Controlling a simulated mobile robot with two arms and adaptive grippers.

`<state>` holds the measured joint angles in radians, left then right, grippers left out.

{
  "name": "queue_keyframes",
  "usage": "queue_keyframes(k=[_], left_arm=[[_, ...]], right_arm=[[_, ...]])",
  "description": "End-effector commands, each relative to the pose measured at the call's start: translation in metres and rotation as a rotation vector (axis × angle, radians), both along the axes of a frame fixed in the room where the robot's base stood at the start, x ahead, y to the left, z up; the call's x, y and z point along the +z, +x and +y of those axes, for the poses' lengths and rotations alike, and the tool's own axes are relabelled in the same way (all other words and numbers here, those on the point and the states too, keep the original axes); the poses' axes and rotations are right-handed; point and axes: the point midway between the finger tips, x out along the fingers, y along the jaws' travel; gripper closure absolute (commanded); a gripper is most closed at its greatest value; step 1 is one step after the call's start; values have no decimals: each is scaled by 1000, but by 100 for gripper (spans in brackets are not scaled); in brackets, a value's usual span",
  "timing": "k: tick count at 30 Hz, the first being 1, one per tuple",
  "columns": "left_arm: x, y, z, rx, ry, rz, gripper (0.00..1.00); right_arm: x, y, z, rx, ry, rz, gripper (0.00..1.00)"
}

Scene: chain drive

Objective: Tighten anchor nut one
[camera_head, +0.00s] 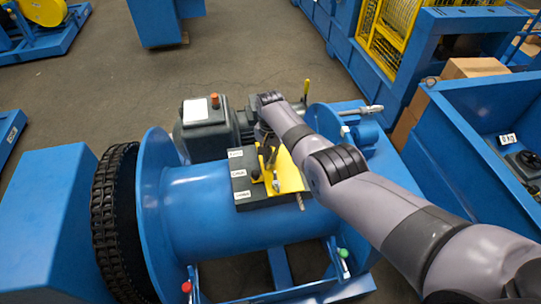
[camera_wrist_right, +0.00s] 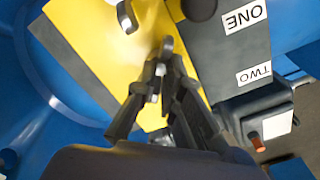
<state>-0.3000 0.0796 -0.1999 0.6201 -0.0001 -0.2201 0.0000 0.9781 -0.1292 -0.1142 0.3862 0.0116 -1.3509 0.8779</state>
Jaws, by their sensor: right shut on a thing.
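My right gripper (camera_head: 266,150) reaches down over a yellow plate (camera_head: 290,172) and a dark grey labelled block (camera_head: 243,185) on top of the blue drum. In the right wrist view its fingers (camera_wrist_right: 164,82) are closed together on a small grey metal part with a rounded end (camera_wrist_right: 167,46), just above the yellow plate (camera_wrist_right: 85,50). My left gripper is not in view.
The blue drum (camera_head: 205,215) has a black chain (camera_head: 115,220) around its left flange. A grey motor (camera_head: 205,130) stands behind it. A blue bin (camera_head: 470,140) and cardboard boxes (camera_head: 470,68) are at the right. Open floor (camera_head: 110,85) lies at the back left.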

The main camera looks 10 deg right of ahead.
Motion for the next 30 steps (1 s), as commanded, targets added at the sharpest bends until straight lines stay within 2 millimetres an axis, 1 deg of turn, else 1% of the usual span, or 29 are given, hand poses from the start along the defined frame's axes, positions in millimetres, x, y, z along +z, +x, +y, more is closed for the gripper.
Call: queue_keyframes(k=[1, 18, 24, 30], left_arm=[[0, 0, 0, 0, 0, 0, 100], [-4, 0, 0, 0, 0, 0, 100], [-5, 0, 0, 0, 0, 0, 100], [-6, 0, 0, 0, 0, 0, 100]], right_arm=[[7, 6, 0, -43, 0, -17, 100], [7, 6, 0, -572, 9, -18, 100], [7, 7, 0, -717, 12, -17, 100], [7, 7, -1, -816, 13, -18, 100]])
